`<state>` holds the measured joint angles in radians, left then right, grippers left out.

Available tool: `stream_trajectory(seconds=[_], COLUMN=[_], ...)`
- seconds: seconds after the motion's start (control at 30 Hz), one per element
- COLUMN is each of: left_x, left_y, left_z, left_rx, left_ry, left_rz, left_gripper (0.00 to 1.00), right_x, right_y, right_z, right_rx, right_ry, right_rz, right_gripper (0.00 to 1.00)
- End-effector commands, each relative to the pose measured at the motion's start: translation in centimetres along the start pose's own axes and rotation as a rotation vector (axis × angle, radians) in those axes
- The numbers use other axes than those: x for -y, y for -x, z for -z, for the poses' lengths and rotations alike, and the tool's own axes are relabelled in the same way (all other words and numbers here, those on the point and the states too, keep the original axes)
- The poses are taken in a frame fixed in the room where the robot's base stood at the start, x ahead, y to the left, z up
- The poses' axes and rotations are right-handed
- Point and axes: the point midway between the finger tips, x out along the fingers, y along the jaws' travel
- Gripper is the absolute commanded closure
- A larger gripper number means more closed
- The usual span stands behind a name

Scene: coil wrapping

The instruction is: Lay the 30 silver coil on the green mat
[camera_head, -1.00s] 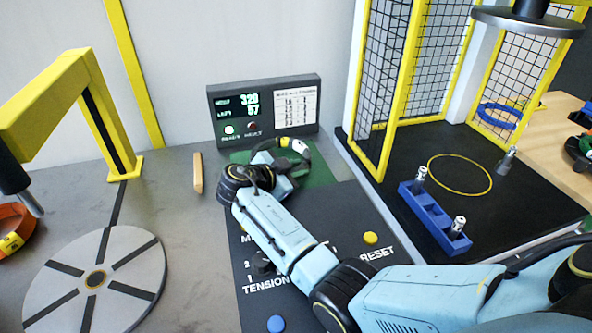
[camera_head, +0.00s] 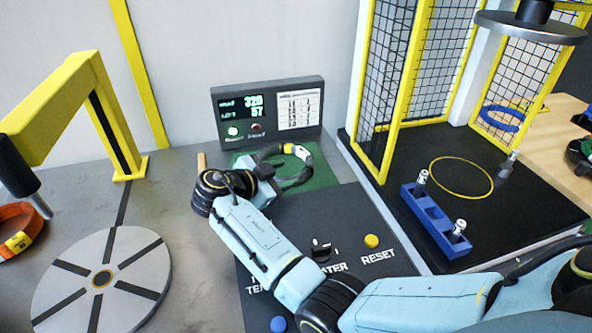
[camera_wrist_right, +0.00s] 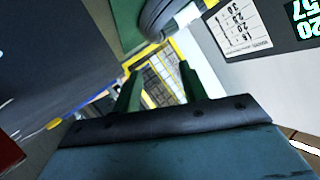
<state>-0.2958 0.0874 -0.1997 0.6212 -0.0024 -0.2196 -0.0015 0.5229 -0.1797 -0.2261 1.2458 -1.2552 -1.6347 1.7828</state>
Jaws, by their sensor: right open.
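The silver-grey coil (camera_head: 308,165) lies on the green mat (camera_head: 322,178) below the display panel. It has a yellow and white band, and its left part is hidden behind my right arm. My right gripper (camera_head: 272,153) is beside the coil, to its left, mostly blocked by its own wrist. In the right wrist view, the two fingers (camera_wrist_right: 160,78) stand apart with nothing between them. The grey coil (camera_wrist_right: 165,15) shows there beyond the fingertips, with green mat (camera_wrist_right: 122,22) beside it. My left gripper is not in view.
The display panel (camera_head: 268,110) stands behind the mat. A dark control board (camera_head: 345,215) lies in front. An orange coil (camera_head: 22,230) and a slotted turntable (camera_head: 103,280) are at left. A blue holder (camera_head: 430,220) stands inside the yellow mesh enclosure at right.

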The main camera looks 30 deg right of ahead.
Motion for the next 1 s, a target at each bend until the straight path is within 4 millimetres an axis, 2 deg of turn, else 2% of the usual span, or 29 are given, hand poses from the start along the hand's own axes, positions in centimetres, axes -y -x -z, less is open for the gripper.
stream_trajectory(seconds=[0.1,0.33,0.87,1.0], left_x=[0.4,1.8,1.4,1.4], left_y=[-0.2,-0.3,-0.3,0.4], left_z=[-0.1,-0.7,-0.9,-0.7], left_rx=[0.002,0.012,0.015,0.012], left_ry=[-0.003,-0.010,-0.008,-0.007], left_rz=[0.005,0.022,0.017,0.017], left_gripper=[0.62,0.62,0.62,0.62], right_x=[0.1,0.1,0.1,0.4], right_y=[2.6,5.3,5.7,6.0], right_z=[0.0,0.1,0.2,0.8], right_rx=[0.001,-0.001,-0.003,-0.003], right_ry=[-0.002,-0.002,-0.003,-0.003], right_rz=[0.002,0.002,0.002,0.002], right_gripper=[0.57,0.57,0.57,0.57])
